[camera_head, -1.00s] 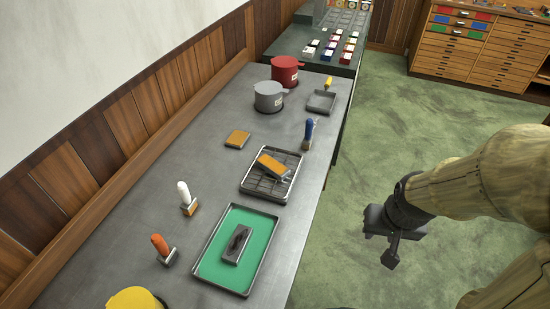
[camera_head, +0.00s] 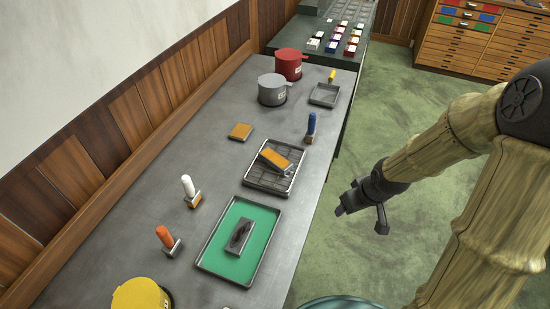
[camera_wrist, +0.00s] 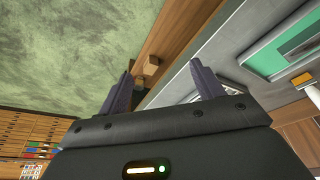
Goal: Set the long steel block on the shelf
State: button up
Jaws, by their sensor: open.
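A long grey metal block (camera_head: 239,236) with a dark oval patch on top lies on the green inside of a shallow metal tray (camera_head: 203,258). It seems to be the steel block. Part of it shows at the upper right edge of the wrist view (camera_wrist: 302,40). My gripper (camera_head: 345,205) hangs beyond the bench's right edge, over the floor and well apart from the block. In the wrist view its two fingers (camera_wrist: 163,88) stand wide apart with nothing between them. I cannot tell which surface is the shelf.
A dark tray with a grid (camera_head: 259,181) holds an orange-faced block (camera_head: 275,158). White-handled (camera_head: 189,189), orange-handled (camera_head: 166,238) and blue-handled (camera_head: 311,126) tools stand nearby. Red (camera_head: 289,64), grey (camera_head: 272,91) and yellow (camera_head: 137,294) pots stand on the bench. Green floor is clear.

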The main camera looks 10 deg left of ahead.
jog(key=w+a+r+n+t+y+p, duration=0.2)
jog(key=w+a+r+n+t+y, duration=0.1)
jog(key=w+a+n+y, duration=0.2)
jog(key=w+a+y, duration=0.2)
jog(key=w+a, duration=0.2)
jog(key=a, duration=0.1)
jog(key=shift+w+a+r+y, duration=0.4)
jog(key=p, duration=0.2)
send_near(279, 161)
jog(key=x, duration=0.4)
jog(key=shift+w+a, duration=0.2)
jog(key=shift+w, duration=0.25)
jog(key=shift+s+p+x, duration=0.15)
jog(key=shift+p+x, duration=0.4)
jog(key=shift+x, duration=0.75)
jog(key=shift+s+p+x, duration=0.1)
jog(key=shift+p+x, duration=0.4)
jog(key=shift+x, duration=0.75)
jog(key=shift+f, duration=0.15)
